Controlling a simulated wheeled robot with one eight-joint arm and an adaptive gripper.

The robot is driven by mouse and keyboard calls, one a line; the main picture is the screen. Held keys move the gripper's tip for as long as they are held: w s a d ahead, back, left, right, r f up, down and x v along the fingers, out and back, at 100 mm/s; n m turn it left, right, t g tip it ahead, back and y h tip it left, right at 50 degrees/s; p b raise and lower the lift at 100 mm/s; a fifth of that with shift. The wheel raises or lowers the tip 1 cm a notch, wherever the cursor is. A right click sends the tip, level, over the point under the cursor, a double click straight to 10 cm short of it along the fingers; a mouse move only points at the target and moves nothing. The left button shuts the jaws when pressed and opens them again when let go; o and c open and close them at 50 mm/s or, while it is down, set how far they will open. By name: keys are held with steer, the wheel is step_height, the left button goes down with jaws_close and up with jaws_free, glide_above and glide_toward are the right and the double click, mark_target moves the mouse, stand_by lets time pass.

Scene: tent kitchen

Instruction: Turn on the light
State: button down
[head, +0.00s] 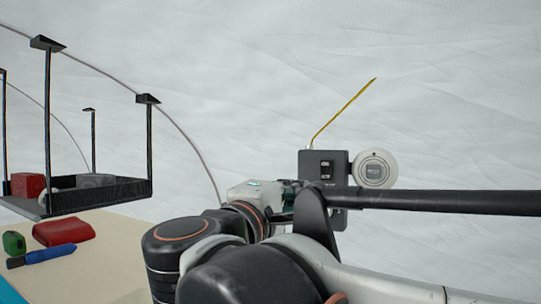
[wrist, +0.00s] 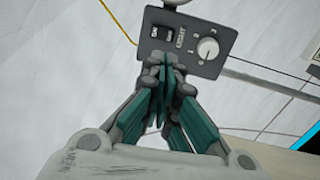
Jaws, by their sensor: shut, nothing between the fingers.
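A dark control panel (head: 337,160) is on the white tent wall right of centre in the head view. In the head view my arm hides the panel's lower part and most of my gripper. No lamp can be made out for certain.
A round white device (head: 375,169) sits right of the panel, and a yellow cable (head: 345,110) rises from it. At left a black hanging shelf (head: 100,194) holds a red item. Below it a table (head: 100,250) carries a red pouch (head: 63,231) and a blue flashlight-like object (head: 42,255).

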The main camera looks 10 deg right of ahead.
mark_target(321, 162)
steer(key=shift+a+r, duration=0.2)
steer(key=shift+r, duration=0.2)
steer(key=shift+w+d, duration=0.1)
steer(key=p+x, duration=0.3)
steer(key=x, duration=1)
steer(key=shift+w+d+r+p, duration=0.2)
steer(key=shift+w+p, duration=0.1)
steer(key=shift+p, duration=0.05)
steer(key=shift+w, duration=0.1)
steer(key=shift+w+d+r, duration=0.2)
steer(key=shift+d+r, duration=0.05)
steer(key=shift+a, duration=0.1)
